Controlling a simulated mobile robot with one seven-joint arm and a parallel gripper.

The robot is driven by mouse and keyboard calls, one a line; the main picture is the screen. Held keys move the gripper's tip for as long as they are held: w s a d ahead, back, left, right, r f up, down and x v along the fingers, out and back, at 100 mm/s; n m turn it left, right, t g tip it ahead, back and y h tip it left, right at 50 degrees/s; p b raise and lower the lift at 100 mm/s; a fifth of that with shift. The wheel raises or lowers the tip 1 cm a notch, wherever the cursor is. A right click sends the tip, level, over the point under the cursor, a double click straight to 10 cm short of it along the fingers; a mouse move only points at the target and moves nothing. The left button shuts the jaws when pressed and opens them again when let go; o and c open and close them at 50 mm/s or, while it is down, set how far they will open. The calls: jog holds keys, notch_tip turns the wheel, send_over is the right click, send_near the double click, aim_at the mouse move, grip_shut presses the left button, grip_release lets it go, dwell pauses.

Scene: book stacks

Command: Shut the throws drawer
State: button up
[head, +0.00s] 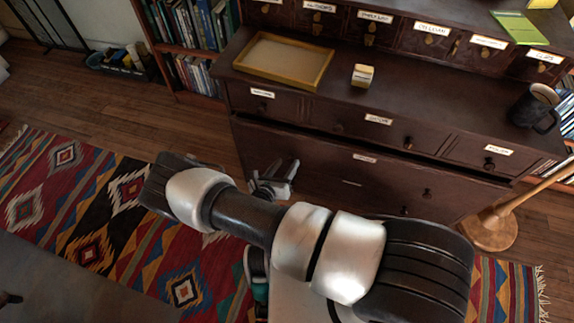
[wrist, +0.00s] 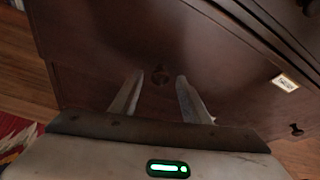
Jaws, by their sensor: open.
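The wide dark wooden drawer (head: 325,160) below the row of small drawers has a pale label, too small to read, so I cannot confirm it is the throws drawer. A dark gap along its top edge suggests it stands a little out. My gripper (head: 279,172) is at the left part of this front, its fingers pointing toward it. The drawer front (wrist: 100,40) fills much of that view. I cannot tell whether the fingers touch it.
On the cabinet top are a wooden tray (head: 305,61), a small pale box (head: 362,76) and a dark mug (head: 536,106). A round wooden stand base (head: 490,230) is right of the cabinet. A patterned rug (head: 95,195) covers the floor at left.

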jog(key=shift+x, duration=0.8)
